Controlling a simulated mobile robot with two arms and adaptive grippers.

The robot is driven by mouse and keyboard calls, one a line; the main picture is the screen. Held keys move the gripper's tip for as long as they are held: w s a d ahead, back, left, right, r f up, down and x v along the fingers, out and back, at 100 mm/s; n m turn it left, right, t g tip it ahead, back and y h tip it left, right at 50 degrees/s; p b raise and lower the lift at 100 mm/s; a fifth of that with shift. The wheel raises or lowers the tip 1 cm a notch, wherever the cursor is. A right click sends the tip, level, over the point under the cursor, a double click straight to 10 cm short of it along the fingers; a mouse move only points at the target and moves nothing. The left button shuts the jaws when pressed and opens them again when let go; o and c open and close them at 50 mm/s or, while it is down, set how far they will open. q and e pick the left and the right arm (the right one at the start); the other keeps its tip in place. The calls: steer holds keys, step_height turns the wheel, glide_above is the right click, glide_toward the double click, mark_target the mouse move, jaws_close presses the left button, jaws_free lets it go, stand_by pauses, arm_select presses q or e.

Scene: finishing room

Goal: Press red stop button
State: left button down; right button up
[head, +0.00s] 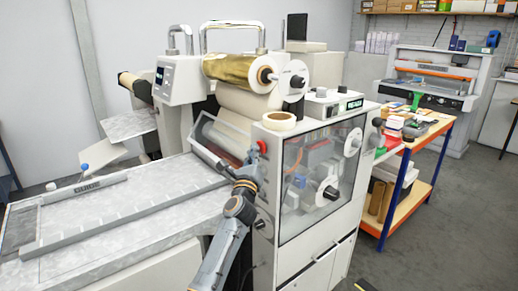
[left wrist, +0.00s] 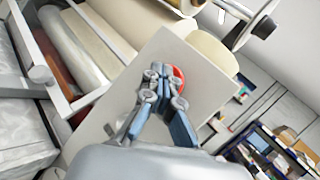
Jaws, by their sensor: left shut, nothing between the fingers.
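The red stop button (head: 262,146) is on the pale end panel of the laminating machine, just below a roll of tape. In the left wrist view the red button (left wrist: 179,76) is partly hidden behind my fingertips. My left gripper (head: 252,163) is shut and empty, just below and in front of the button in the head view. In the left wrist view its closed fingertips (left wrist: 161,70) overlap the button's left part. I cannot tell whether they touch it. My right gripper is not in view.
The machine's long grey bed (head: 110,212) lies to the left of my arm. A clear-windowed cabinet (head: 318,180) is close on the right. A gold foil roll (head: 238,68) sits above. A workbench (head: 408,150) with small items stands further right, beside open floor.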

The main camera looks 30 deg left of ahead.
arm_select(q)
steer(key=shift+s+a+p, duration=0.25)
steer(key=shift+s+p, duration=0.25)
steer(key=shift+s, duration=0.2)
steer(key=s+p, duration=0.1)
steer(key=s+a+p, duration=0.1)
steer(key=s, duration=0.1)
steer(key=s+a+p, duration=0.1)
steer(key=shift+s, duration=0.25)
stand_by(0.7)
